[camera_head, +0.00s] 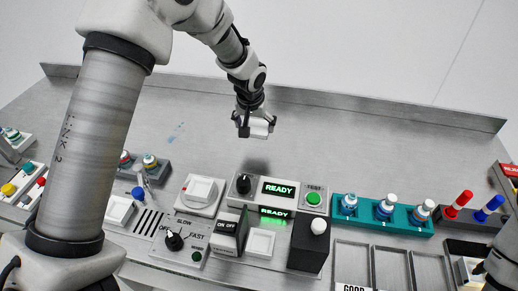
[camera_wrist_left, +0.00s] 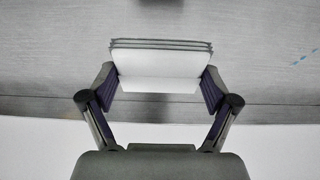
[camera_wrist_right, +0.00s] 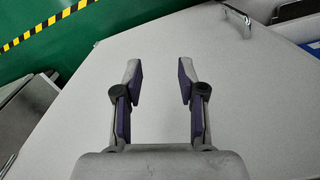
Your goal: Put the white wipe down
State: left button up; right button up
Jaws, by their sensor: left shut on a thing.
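The white wipe (camera_head: 258,127) is a small folded white block between the fingers of my left gripper (camera_head: 254,119). In the left wrist view the wipe (camera_wrist_left: 160,68) shows its layered edge, pinched at both ends by the fingers of my left gripper (camera_wrist_left: 160,88). The left gripper holds it above the bare back part of the grey metal table (camera_head: 350,145), with a shadow on the metal below. My right gripper (camera_wrist_right: 157,82) is open and empty in the right wrist view, over a plain light surface.
Blue smears (camera_head: 177,128) mark the table left of the wipe. In front stand a READY tester (camera_head: 278,189), a SLOW/FAST dial box (camera_head: 180,240), a teal bottle rack (camera_head: 380,217) and grey bins (camera_head: 350,262). A raised lip (camera_head: 400,111) runs along the back. The table's back middle is clear.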

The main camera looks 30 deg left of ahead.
aim_at(256, 149)
pick_arm(q)
jog(key=f, duration=0.7)
jog(key=shift+d+f, duration=0.2)
jog(key=shift+w+a+f, duration=0.1)
jog(key=shift+a+f, duration=0.05)
jog(key=shift+f, duration=0.2)
jog(key=o, duration=1.3)
jog(key=shift+r, duration=0.1)
jog(key=shift+r+p, duration=0.35)
jog(key=shift+p, duration=0.1)
jog(key=b+v, duration=0.1)
jog(key=v, duration=1)
jog(key=shift+s+r, duration=0.3)
